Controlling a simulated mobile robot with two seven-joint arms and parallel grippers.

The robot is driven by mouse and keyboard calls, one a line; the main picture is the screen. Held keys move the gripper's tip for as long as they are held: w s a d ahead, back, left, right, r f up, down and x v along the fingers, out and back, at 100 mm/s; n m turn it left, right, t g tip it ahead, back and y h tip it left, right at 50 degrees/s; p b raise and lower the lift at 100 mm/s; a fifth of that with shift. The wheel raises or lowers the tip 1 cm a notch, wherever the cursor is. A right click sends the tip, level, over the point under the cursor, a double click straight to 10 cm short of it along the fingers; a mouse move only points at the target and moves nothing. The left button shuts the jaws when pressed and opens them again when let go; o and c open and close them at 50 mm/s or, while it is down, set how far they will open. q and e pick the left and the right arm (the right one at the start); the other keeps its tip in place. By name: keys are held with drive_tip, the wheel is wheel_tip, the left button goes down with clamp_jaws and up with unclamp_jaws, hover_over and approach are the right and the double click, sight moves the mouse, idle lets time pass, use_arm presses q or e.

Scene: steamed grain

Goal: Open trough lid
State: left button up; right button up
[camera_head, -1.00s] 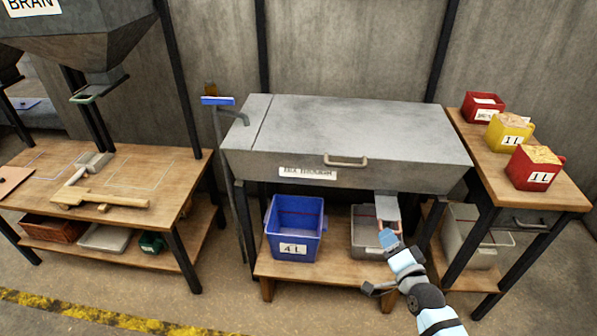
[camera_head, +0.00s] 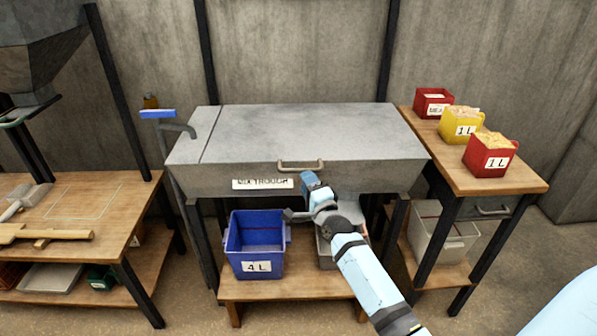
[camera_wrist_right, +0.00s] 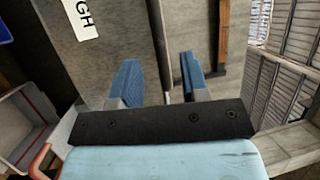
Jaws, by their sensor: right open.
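The grey metal trough has a flat, closed lid (camera_head: 310,130) in the head view. A beige bar handle (camera_head: 301,166) is on its front edge, beside the "MIX TROUGH" label (camera_head: 262,183). My right gripper (camera_head: 310,180) is just below the handle, in front of the trough's front face. In the right wrist view its two blue fingers (camera_wrist_right: 160,77) are spread apart, with the grey trough front and part of the label (camera_wrist_right: 83,18) beyond them. I cannot tell whether the handle lies between the fingers. My left gripper is not in view.
A blue "4 L" bin (camera_head: 256,245) stands on the shelf below the trough, with a grey bin partly hidden by my arm. Red and yellow containers (camera_head: 461,124) stand on the right table. A tap (camera_head: 172,128) rises at the trough's left.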

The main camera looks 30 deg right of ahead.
sight(300, 170)
drive_tip(key=x, duration=0.5)
drive_tip(key=shift+w, duration=0.35)
clamp_jaws()
